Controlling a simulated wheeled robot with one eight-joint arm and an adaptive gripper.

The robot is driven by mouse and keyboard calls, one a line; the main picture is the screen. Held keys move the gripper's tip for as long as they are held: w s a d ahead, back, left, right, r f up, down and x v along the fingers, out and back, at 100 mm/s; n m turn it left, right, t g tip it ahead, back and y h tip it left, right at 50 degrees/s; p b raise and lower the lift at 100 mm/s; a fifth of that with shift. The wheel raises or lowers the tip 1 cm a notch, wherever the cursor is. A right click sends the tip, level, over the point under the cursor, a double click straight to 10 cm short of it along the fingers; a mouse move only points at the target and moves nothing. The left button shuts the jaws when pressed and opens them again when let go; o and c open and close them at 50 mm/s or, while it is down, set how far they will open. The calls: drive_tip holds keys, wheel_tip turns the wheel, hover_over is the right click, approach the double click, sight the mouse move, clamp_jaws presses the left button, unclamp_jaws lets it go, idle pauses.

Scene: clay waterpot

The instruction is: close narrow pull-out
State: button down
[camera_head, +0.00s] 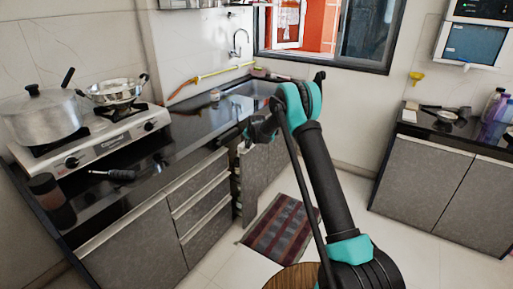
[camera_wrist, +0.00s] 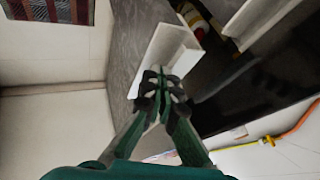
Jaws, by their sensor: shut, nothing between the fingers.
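The narrow pull-out (camera_head: 238,185) is in the lower counter, just right of the drawer stack in the head view. It stands open, with a grey front panel (camera_head: 262,172) sticking out and dark racks showing beside it. In the wrist view a white handle strip (camera_wrist: 165,50) runs along the top of a grey panel (camera_wrist: 135,35). My gripper (camera_wrist: 162,75) is shut and empty, its fingertips at or very near this strip; contact cannot be told. In the head view my gripper (camera_head: 244,147) is by the counter edge above the pull-out, partly hidden by my arm.
Drawers (camera_head: 200,195) left of the pull-out look shut. A striped mat (camera_head: 280,230) and a round wooden top (camera_head: 292,277) are on the floor side. The stove (camera_head: 95,135) holds a pot and a pan. Open floor lies right, before another cabinet (camera_head: 440,190).

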drive_tip(key=shift+w+a, duration=0.5)
drive_tip(key=shift+a, duration=0.35)
drive_tip(key=shift+w+a, duration=0.5)
drive_tip(key=shift+a, duration=0.35)
drive_tip(key=shift+w+a, duration=0.5)
drive_tip(key=shift+a, duration=0.35)
